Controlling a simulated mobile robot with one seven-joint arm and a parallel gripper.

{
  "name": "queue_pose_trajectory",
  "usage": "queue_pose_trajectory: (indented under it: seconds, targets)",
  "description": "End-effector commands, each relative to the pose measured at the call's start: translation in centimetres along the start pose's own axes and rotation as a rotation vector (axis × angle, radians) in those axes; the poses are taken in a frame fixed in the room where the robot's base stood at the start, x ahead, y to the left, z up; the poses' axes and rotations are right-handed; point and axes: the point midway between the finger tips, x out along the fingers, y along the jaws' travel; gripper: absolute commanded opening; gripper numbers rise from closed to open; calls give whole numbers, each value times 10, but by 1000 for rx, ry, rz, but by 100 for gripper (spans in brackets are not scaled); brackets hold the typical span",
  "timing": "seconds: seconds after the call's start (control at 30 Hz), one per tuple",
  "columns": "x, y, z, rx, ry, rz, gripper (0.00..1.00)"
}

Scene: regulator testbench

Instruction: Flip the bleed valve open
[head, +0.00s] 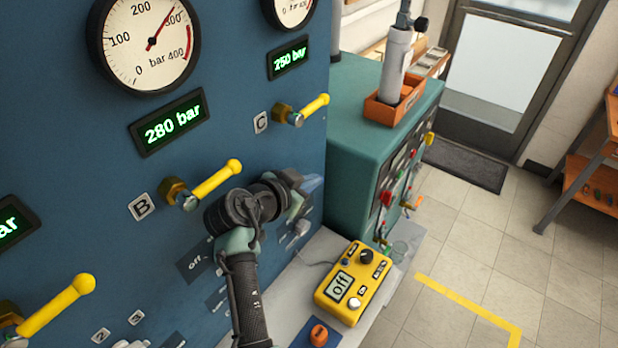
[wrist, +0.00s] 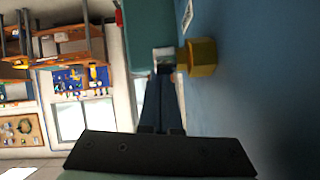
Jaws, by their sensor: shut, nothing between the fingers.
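The blue panel (head: 270,110) carries yellow-handled levers on brass fittings: lever B (head: 215,180), lever C (head: 312,109) and one at the lower left (head: 55,305). No label that I can read names the bleed valve. My gripper (head: 314,184) is shut and empty, close to the panel below lever C. In the wrist view its blue fingers (wrist: 158,100) reach toward a brass fitting (wrist: 203,57) with a pale metal end (wrist: 164,54). The fingertips overlap this end; I cannot tell whether they touch it. My arm hides part of the panel below B.
A yellow box (head: 352,284) reading "off" and an orange knob (head: 319,334) sit on the ledge below. A silver knob (head: 301,228) is under my gripper. Gauge displays read 280 bar (head: 172,122) and 250 bar (head: 290,58). A teal cabinet (head: 350,160) stands to the right.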

Motion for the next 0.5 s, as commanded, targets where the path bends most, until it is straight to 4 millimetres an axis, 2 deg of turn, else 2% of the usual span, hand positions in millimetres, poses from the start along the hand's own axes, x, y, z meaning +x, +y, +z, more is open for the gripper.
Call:
queue_pose_trajectory:
  seconds: [0.33, 0.5]
  targets:
    - [11, 2, 9, 1, -23, 5, 0]
    - [13, 2, 9, 10, -145, 27, 0]
